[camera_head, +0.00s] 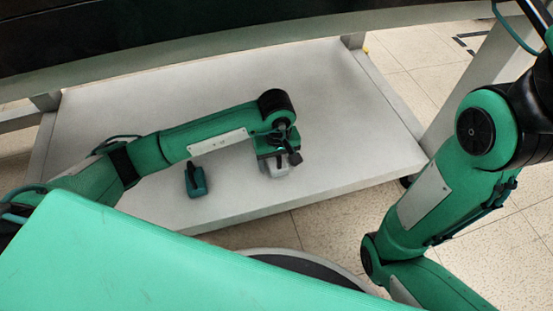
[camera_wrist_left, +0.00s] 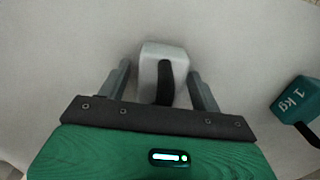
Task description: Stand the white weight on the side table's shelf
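The white weight (camera_head: 277,170) is a pale block with a dark handle, directly below my left gripper (camera_head: 276,150) in the head view. It stands at the shelf (camera_head: 330,100), handle toward the gripper; whether its base touches the surface I cannot tell. In the left wrist view the white weight (camera_wrist_left: 152,55) lies between the two fingertips of my left gripper (camera_wrist_left: 162,85), with a gap on each side. The fingers are apart and do not appear to press on it. My right gripper is out of view; only its arm shows at the right.
A teal weight (camera_head: 195,180) marked 1 kg stands left of the white one; it also shows in the left wrist view (camera_wrist_left: 297,98). The dark upper top of the side table (camera_head: 200,25) overhangs the back. The shelf is bare at the back and right.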

